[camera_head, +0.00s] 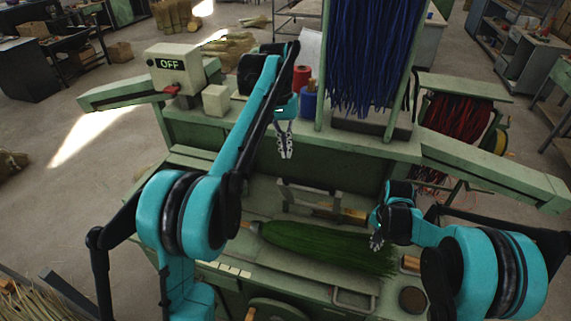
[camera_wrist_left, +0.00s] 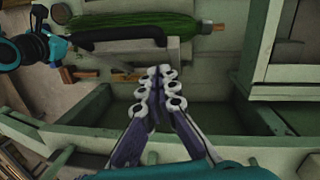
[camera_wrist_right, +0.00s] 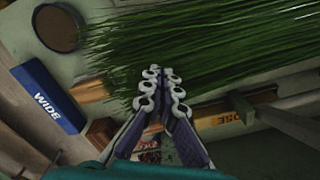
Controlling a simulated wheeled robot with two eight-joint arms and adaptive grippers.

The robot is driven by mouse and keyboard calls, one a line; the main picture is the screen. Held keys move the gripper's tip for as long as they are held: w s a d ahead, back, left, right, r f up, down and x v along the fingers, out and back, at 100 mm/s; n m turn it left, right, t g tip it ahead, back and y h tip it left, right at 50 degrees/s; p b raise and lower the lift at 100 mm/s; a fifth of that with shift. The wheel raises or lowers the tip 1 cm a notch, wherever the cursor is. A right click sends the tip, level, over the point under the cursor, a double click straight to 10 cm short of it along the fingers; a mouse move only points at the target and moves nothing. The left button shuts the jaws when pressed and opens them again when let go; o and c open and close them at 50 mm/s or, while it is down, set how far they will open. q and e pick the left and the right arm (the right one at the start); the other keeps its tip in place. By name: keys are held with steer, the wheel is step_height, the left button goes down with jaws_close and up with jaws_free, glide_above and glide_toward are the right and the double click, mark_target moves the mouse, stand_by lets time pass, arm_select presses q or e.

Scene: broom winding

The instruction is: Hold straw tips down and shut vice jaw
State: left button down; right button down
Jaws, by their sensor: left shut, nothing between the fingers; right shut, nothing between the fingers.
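A bundle of green straw (camera_head: 325,247) lies on the green bench, bound end to the left and loose tips to the right. It also shows in the left wrist view (camera_wrist_left: 135,33) and the right wrist view (camera_wrist_right: 230,45). A grey metal bracket with a bar (camera_head: 310,196), perhaps the vice jaw, stands behind the straw. My left gripper (camera_head: 285,155) is shut and empty above and behind that bracket. My right gripper (camera_head: 376,241) is shut and empty close to the straw tips; in the right wrist view (camera_wrist_right: 162,80) its fingertips appear over the straw's edge, contact unclear.
A blue block marked WIDE (camera_wrist_right: 48,97) and a round dark cup (camera_wrist_right: 58,28) are near the right gripper. A control box reading OFF (camera_head: 174,68) stands at the back left. Blue strands (camera_head: 372,55) hang at the back. A metal loop handle (camera_head: 353,299) is at the bench front.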

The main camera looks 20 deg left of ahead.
arm_select(q)
steer(key=s+f, duration=0.1)
steer(key=s+d+f, duration=0.1)
steer(key=s, duration=0.1)
steer(key=shift+f, duration=0.55)
steer(key=shift+s, duration=0.1)
steer(key=shift+s+f, duration=0.2)
steer(key=shift+s, duration=0.25)
steer(key=s+f+t, duration=0.7)
steer(key=s+f, duration=1.1)
steer(key=f, duration=0.1)
steer(key=shift+s+f+m+t, duration=0.15)
steer(key=shift+f+m+t, duration=0.15)
steer(key=shift+t, duration=0.1)
arm_select(e)
steer(key=shift+s, duration=0.1)
